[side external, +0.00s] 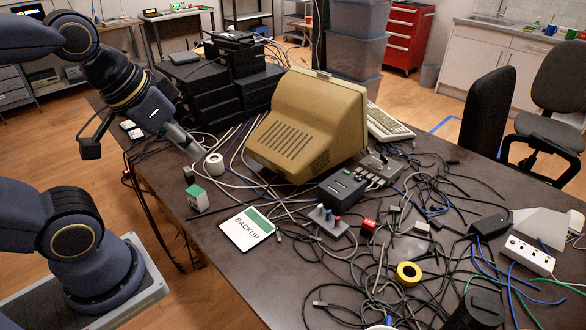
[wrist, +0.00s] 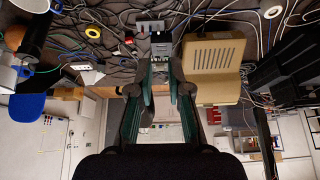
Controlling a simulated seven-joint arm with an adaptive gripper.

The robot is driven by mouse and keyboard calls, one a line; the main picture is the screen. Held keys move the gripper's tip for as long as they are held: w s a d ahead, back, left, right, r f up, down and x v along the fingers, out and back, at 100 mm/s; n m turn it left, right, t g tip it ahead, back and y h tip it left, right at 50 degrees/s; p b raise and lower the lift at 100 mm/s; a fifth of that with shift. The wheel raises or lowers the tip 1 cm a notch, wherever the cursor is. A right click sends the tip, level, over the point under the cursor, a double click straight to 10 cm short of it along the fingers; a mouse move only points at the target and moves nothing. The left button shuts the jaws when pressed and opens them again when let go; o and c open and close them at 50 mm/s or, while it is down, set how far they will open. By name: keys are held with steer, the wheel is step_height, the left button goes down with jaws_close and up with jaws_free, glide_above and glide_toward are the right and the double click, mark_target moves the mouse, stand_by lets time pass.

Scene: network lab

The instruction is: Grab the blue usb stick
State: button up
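A small blue upright piece (side external: 328,215), which looks like the blue usb stick, stands in a grey holder (side external: 317,214) beside a red piece (side external: 337,222). In the wrist view the holder (wrist: 150,27) shows near the top centre, but the stick is too small to make out. My gripper (side external: 192,147) is over the left part of the table in the side view, well apart from the stick. In the wrist view my gripper (wrist: 161,68) has its two fingers spread, with nothing held between them.
A beige monitor (side external: 308,122) stands behind the holder, with a black box (side external: 342,190) close by. A white and green BACKUP card (side external: 247,229) lies left of it. A red block (side external: 368,227), yellow tape (side external: 409,272) and many loose cables cover the right side.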

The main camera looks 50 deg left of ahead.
steer(key=w+r, duration=0.8)
steer(key=w, duration=0.3)
steer(key=g, duration=0.6)
glide_above(328, 212)
steer(key=f, duration=3.8)
steer(key=shift+w+f, duration=0.25)
steer(key=shift+f, duration=0.15)
steer(key=shift+s+f, duration=0.2)
steer(key=shift+f, duration=2.75)
jaws_close()
